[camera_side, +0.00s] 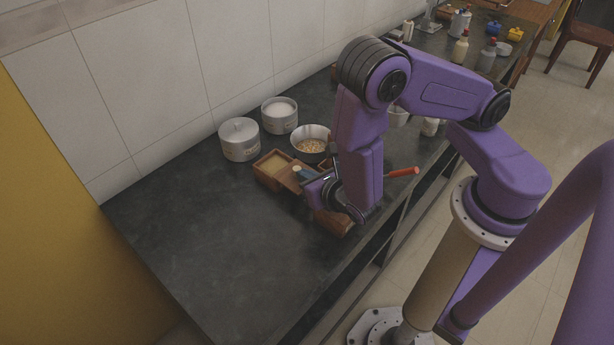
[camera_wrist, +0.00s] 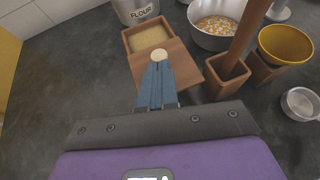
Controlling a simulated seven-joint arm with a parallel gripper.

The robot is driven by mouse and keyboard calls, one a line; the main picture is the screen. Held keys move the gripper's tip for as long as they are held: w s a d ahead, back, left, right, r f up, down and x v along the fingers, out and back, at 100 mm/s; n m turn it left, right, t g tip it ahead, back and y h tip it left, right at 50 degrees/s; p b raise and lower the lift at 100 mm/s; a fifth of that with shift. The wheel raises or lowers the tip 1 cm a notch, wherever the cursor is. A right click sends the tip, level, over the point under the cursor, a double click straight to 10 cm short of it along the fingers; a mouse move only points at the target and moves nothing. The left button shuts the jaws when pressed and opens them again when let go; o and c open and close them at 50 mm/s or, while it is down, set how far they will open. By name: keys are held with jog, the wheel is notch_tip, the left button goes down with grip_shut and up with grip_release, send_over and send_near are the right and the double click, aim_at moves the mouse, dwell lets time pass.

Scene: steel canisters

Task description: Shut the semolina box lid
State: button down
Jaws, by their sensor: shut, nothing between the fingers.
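The semolina box (camera_wrist: 128,43) is a wooden box holding pale yellow semolina, which shows through its open far part; it also shows in the side view (camera_side: 262,177). Its flat wooden lid (camera_wrist: 183,72) is slid toward me and covers only the near part. A round cream knob (camera_wrist: 159,54) stands on the lid; it shows in the side view too (camera_side: 297,168). My gripper (camera_wrist: 158,68), with blue-grey fingers, is shut and empty. Its fingertips are right at the near side of the knob; I cannot tell whether they touch it. The gripper also shows in the side view (camera_side: 307,174).
A flour canister (camera_wrist: 137,11) stands behind the box. Right of the box are a steel bowl (camera_wrist: 196,36), a wooden holder (camera_wrist: 227,78) with a tall handle, a mustard bowl (camera_wrist: 285,45) and a metal cup (camera_wrist: 300,103). The counter (camera_side: 190,215) at left is clear.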

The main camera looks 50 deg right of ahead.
aim_at(282, 170)
jog(key=shift+w, duration=4.05)
